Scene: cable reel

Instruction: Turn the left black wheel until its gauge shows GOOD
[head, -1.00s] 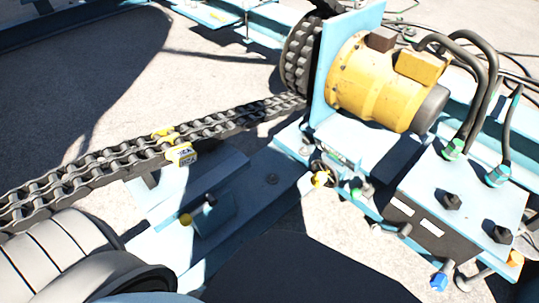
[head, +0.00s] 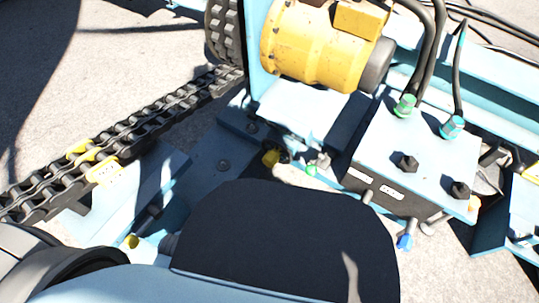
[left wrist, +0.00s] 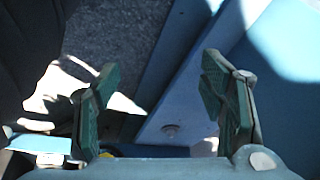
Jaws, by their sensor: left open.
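Two black knobs stand on top of the light blue box in the head view: the left black wheel (head: 408,163) and the right black wheel (head: 460,190). Two small pale plates, left (head: 363,177) and right (head: 391,192), sit on the box's dark front face; I cannot read GOOD or any other word on them. My left gripper (left wrist: 165,100) is open and empty in the left wrist view, its green-padded fingers wide apart above blue framework with a bolt. No black wheel shows between them. My left gripper's fingers are not visible in the head view, nor is my right gripper.
A yellow motor (head: 318,45) stands behind the box, with black hoses beside it. A heavy chain (head: 125,140) runs down to the left from a sprocket. Blue beams lie at right.

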